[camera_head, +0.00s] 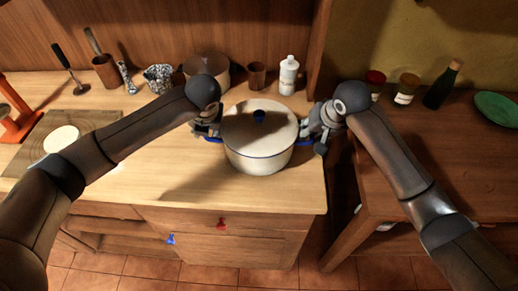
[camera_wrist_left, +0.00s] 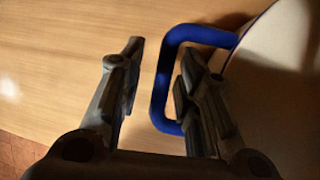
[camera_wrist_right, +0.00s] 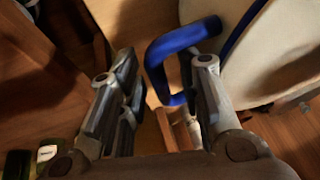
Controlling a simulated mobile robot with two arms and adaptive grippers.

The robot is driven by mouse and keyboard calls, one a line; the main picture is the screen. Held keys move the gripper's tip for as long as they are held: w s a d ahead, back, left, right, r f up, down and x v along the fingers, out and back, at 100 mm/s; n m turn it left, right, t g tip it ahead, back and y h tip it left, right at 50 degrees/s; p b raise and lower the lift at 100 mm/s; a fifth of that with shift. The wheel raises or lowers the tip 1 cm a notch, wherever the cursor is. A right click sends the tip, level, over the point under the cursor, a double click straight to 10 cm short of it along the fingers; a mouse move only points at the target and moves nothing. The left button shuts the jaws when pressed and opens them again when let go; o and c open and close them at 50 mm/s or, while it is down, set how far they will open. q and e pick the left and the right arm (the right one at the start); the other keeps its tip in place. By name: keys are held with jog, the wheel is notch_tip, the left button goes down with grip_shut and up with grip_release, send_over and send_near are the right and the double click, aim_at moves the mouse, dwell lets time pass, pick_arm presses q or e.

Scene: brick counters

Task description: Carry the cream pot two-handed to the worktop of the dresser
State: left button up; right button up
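The cream pot (camera_head: 258,150), with a blue-rimmed lid, a blue knob and blue side handles, appears to stand upright on the light wooden counter near its right end. My left gripper (camera_head: 208,130) is at the pot's left handle. In the left wrist view its fingers are apart, with the blue handle bar (camera_wrist_left: 162,85) between them and one finger inside the loop. My right gripper (camera_head: 316,130) is at the right handle. In the right wrist view its fingers are apart, with the handle bar (camera_wrist_right: 156,72) between them and one finger inside the loop.
Behind the pot stand a brown pan (camera_head: 207,68), a cup (camera_head: 257,76) and a white bottle (camera_head: 288,76). A darker wooden surface (camera_head: 440,135) lies right across a gap, with jars (camera_head: 406,88), a dark bottle (camera_head: 442,86) and a green plate (camera_head: 497,107) at its back.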

pick_arm(q)
jog(key=shift+s+d+r, duration=0.1)
jog(key=shift+d+r, duration=0.1)
jog(key=shift+r, duration=0.3)
pick_arm(e)
jog(key=shift+r, duration=0.1)
pick_arm(q)
jog(key=v, duration=1.1)
pick_arm(e)
jog(key=v, duration=1.1)
jog(key=shift+s+r, duration=0.2)
jog(key=shift+r, duration=0.15)
pick_arm(q)
jog(key=shift+s+f, duration=0.15)
pick_arm(e)
jog(key=shift+d, duration=0.15)
